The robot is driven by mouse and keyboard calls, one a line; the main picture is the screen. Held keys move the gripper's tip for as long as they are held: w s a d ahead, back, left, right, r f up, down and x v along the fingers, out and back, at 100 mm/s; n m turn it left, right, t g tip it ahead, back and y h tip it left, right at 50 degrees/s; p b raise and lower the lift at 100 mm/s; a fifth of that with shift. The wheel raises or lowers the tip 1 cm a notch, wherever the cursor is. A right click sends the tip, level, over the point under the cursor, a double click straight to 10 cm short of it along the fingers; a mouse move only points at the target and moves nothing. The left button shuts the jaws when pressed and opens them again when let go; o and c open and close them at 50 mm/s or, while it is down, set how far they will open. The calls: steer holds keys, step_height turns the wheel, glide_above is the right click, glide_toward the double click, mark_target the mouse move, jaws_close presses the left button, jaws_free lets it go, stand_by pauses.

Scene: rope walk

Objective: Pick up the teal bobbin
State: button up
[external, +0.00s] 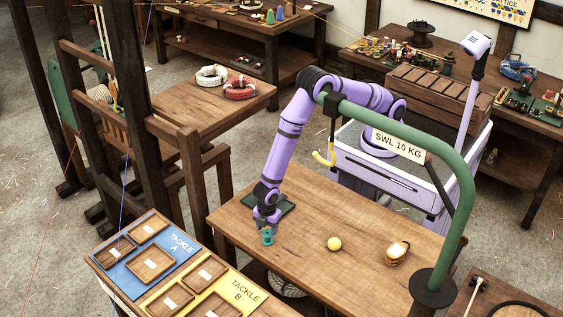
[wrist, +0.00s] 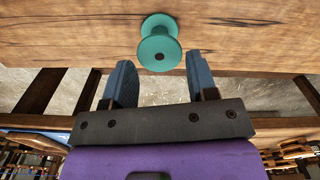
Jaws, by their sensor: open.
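The teal bobbin (external: 267,237) stands near the front left edge of the wooden bench (external: 310,262). In the wrist view the bobbin (wrist: 159,43) is at the top centre, just beyond the fingertips and roughly in line with the gap between them. My gripper (external: 266,219) is low over the bench, right by the bobbin; in the wrist view my gripper (wrist: 161,75) is open, its blue-grey fingers wide apart with nothing between them.
A dark green mat (external: 283,203) lies behind the gripper. A green hoist arm (external: 447,150) with a hook curves overhead. Tackle trays (external: 150,262) stand at the front left.

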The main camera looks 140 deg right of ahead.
mark_target(267, 233)
step_height(267, 233, down, 4)
steer(key=shift+d+r, duration=0.1)
steer(key=shift+r, duration=0.1)
steer(key=shift+c, duration=0.5)
steer(key=c, duration=0.4)
